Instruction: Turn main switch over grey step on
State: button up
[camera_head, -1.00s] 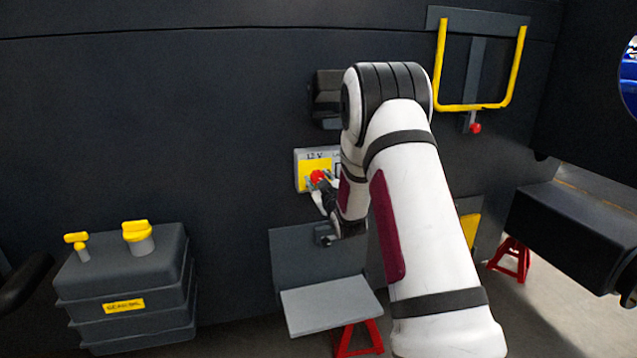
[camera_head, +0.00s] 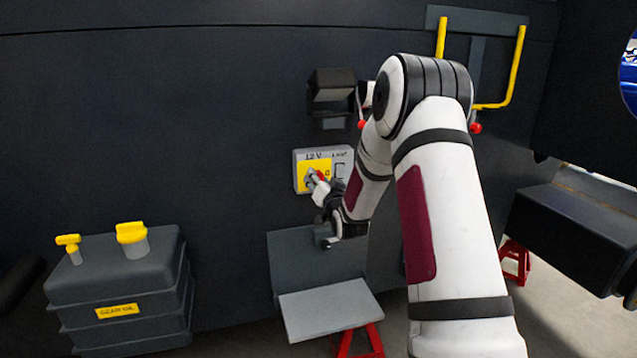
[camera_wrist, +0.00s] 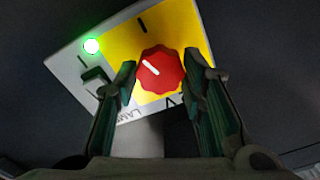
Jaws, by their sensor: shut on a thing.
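The main switch is a red knob (camera_wrist: 160,70) on a yellow and white panel marked 12 V (camera_head: 303,158), on the dark wall above the grey step (camera_head: 330,308). In the wrist view the knob sits between the two fingertips of my gripper (camera_wrist: 161,79), which is shut on its sides. The knob's white line slants to the upper left. A green light (camera_wrist: 91,46) glows at the panel's corner. In the head view my gripper (camera_head: 318,184) reaches the panel from the lower right and hides part of the knob.
A smaller black switch (camera_wrist: 96,80) sits beside the knob on the panel. A dark box (camera_head: 332,88) juts out above the panel. A yellow rail (camera_head: 515,65) and red-tipped levers are at the right. A grey tank with yellow caps (camera_head: 118,270) stands at lower left.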

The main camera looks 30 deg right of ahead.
jog(key=m, duration=0.3)
jog(key=shift+m, duration=0.5)
jog(key=o, duration=1.1)
jog(key=shift+o, duration=0.2)
jog(key=shift+s, duration=0.1)
jog(key=v, duration=1.2)
